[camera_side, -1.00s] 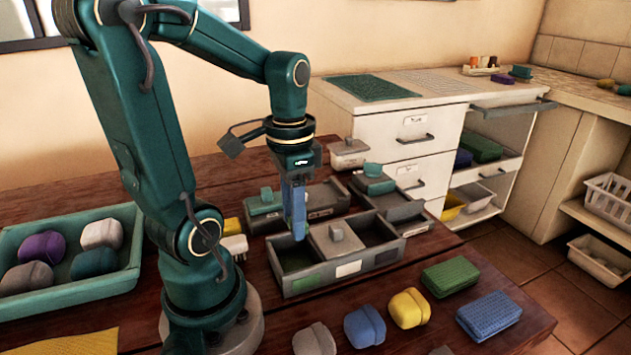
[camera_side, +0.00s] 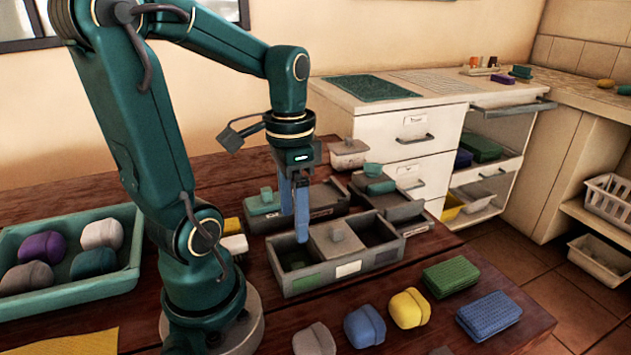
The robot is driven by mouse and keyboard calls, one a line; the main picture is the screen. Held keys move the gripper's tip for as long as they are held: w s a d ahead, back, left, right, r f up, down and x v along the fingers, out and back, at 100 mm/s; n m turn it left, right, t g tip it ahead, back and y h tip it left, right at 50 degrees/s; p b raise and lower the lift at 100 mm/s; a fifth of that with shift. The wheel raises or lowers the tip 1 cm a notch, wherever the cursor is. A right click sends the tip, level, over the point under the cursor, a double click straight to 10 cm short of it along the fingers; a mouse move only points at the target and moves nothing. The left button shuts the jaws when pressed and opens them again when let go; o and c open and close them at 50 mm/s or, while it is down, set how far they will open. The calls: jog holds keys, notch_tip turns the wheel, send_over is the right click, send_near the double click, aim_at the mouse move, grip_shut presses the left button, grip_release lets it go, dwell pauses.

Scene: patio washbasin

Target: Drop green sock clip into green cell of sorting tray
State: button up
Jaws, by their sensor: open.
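The grey sorting tray (camera_side: 322,280) stands on the wooden table with compartments side by side. Its left cell has a green label (camera_side: 306,283) on the front wall. A small dark green shape, the sock clip as far as I can tell (camera_side: 297,264), lies inside that cell on its floor.
A teal tray (camera_side: 70,295) of rounded bundles stands at left. Yellow, blue and grey bundles (camera_side: 409,308) and folded green and blue cloths (camera_side: 450,276) lie in front of the sorting tray. Lidded boxes (camera_side: 265,210) stand close behind it.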

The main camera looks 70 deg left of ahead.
jog(key=shift+r, duration=1.9)
jog(key=d+t, duration=0.5)
jog(key=d, duration=0.4)
jog(key=shift+w+d+t, duration=0.2)
jog(key=shift+w+t, duration=0.1)
jog(key=shift+w, duration=0.15)
